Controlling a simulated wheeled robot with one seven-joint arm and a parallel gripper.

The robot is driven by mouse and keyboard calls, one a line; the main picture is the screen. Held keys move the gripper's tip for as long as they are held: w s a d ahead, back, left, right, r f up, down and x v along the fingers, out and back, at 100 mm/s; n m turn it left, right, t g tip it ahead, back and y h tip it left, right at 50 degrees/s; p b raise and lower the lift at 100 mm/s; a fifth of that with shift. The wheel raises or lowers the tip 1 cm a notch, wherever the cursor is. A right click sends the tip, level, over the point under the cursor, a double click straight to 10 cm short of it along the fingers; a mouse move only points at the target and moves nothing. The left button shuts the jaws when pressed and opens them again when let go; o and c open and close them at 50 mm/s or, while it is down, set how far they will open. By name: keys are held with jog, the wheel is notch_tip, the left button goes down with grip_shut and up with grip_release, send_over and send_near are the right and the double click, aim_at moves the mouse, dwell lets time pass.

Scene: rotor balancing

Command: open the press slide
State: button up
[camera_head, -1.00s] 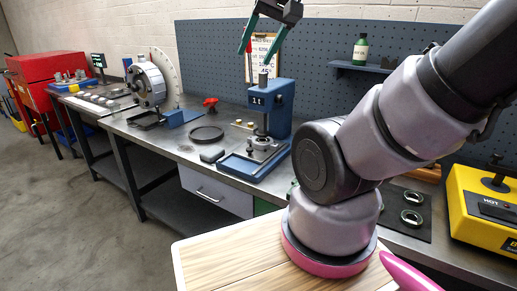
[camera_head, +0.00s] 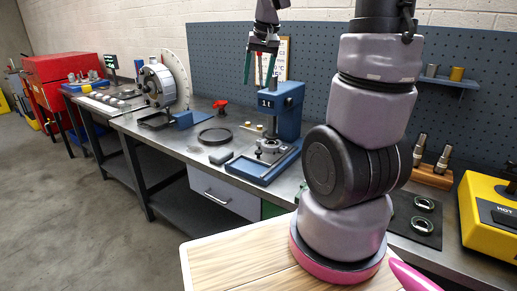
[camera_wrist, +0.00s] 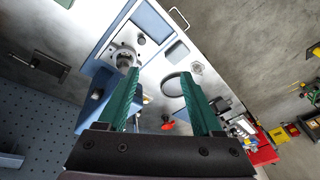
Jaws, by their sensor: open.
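The blue press (camera_head: 287,112), marked "1t", stands on the bench in the head view. Its upright ram sits over a round metal fixture (camera_head: 269,146) within a low blue base frame (camera_head: 240,166). In the wrist view the base frame (camera_wrist: 152,20) and the round fixture (camera_wrist: 124,58) show beyond the left finger. My gripper (camera_head: 260,68) is open and empty, with its green fingers pointing down above the press, at the level of its top or higher. The wrist view also shows the spread fingers of my gripper (camera_wrist: 160,73). The left finger overlaps part of the press there.
A dark round ring (camera_head: 215,135) and a red knob (camera_head: 220,104) lie left of the press. The balancing wheel (camera_head: 157,84) stands farther left. A clipboard (camera_head: 281,62) hangs behind my gripper. A yellow unit (camera_head: 489,222) is at the right.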

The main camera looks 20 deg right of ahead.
jog(key=w+d+f+g, duration=0.2)
jog(key=w+f, duration=0.4)
jog(key=f, duration=0.2)
jog(key=n+g, duration=0.1)
send_near(258, 151)
jog(key=shift+h, duration=0.4)
jog(key=f, duration=0.8)
jog(key=shift+w+a+f, duration=0.15)
jog(key=shift+a+f, duration=0.1)
grip_shut()
